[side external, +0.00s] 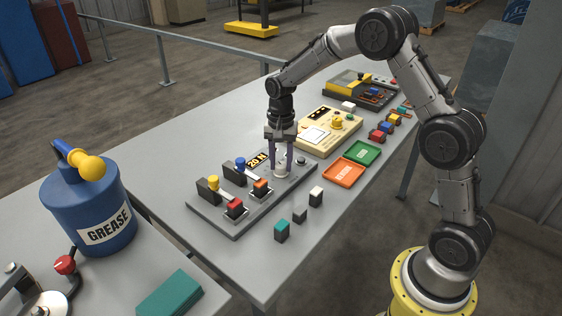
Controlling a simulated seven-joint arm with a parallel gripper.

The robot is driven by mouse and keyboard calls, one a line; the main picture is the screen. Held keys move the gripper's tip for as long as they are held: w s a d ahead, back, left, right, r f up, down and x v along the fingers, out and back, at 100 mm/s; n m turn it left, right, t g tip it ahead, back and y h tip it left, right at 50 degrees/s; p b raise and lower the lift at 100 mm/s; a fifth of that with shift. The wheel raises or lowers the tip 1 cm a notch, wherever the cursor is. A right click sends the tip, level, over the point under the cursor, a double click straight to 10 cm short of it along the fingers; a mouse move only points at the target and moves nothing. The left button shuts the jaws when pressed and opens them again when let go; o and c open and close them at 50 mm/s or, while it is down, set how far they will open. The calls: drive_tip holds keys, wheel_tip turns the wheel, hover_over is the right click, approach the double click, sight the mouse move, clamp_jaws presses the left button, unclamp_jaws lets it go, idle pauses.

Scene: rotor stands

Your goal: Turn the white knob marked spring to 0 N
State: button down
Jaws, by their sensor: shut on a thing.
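The white knob (281,173) is on the grey panel (238,228), right of the levers. My gripper (282,165) points straight down with its two fingers around the knob, shut on it. The fingers hide part of the knob, and its marking is too small to read. A black display (257,159) with yellow characters, which look like "20 N", sits just left of the gripper.
Yellow, blue, red and orange lever parts stand on the panel's left half. Loose blocks (300,214) lie in front. An orange tray (344,174) and green tray (362,153) are to the right, with a cream device (345,125) behind. A blue grease can (88,205) stands at left.

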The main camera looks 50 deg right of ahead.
sight(280, 164)
drive_tip(key=n, duration=0.5)
drive_tip(key=shift+n, duration=0.3)
drive_tip(key=n, duration=0.5)
drive_tip(key=shift+r, duration=0.1)
drive_tip(key=n, duration=0.5)
drive_tip(key=shift+n, duration=0.4)
drive_tip(key=n, duration=0.5)
drive_tip(key=shift+a+n, duration=0.1)
drive_tip(key=shift+n, duration=0.3)
drive_tip(key=shift+c, duration=2.2)
unclamp_jaws()
wheel_tip(280, 164, up, 14)
